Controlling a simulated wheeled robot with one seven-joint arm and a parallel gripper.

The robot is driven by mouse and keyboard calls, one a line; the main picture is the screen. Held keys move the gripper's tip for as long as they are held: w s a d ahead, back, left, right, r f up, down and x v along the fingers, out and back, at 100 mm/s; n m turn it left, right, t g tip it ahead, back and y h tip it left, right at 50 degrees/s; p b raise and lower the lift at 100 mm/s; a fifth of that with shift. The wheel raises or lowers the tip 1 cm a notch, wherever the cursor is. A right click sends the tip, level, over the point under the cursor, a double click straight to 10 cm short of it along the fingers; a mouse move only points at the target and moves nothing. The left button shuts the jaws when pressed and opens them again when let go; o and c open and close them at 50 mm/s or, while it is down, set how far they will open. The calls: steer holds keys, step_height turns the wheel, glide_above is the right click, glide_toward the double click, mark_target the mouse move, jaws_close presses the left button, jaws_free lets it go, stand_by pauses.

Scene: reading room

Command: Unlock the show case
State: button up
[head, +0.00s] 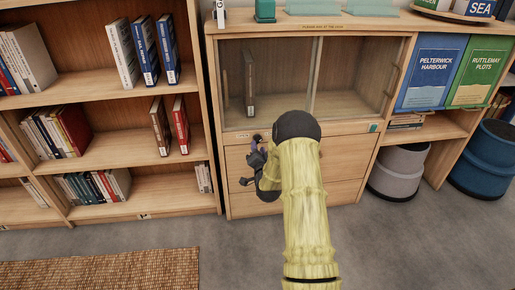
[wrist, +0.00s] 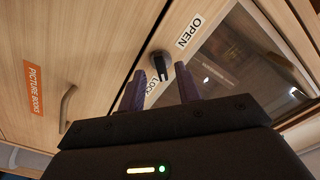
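The show case (head: 345,127) is a wooden cabinet with sliding glass fronts above drawers in the head view. A black turning knob (wrist: 159,64) sits on its wooden rail in the wrist view. The knob lies between an OPEN label (wrist: 190,31) and a LOCK label (wrist: 152,82), with its pointer end toward LOCK. My gripper (wrist: 162,78) is open, with one dark finger on each side of the knob and a gap visible on both sides. In the head view my gripper (head: 257,142) is at the rail below the glass, and the knob cannot be made out there.
A dark book (head: 249,84) stands behind the glass. Drawers lie below, one with an orange PICTURE BOOKS label (wrist: 34,89) and a metal handle (wrist: 67,108). Bookshelves (head: 110,80) stand left. Grey (head: 400,172) and blue (head: 485,160) stools stand right. The floor in front is clear.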

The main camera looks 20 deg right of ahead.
mark_target(258, 139)
steer(key=x, duration=0.3)
steer(key=shift+w+b, duration=0.15)
steer(key=shift+b, duration=0.2)
steer(key=shift+c, duration=0.2)
jaws_close()
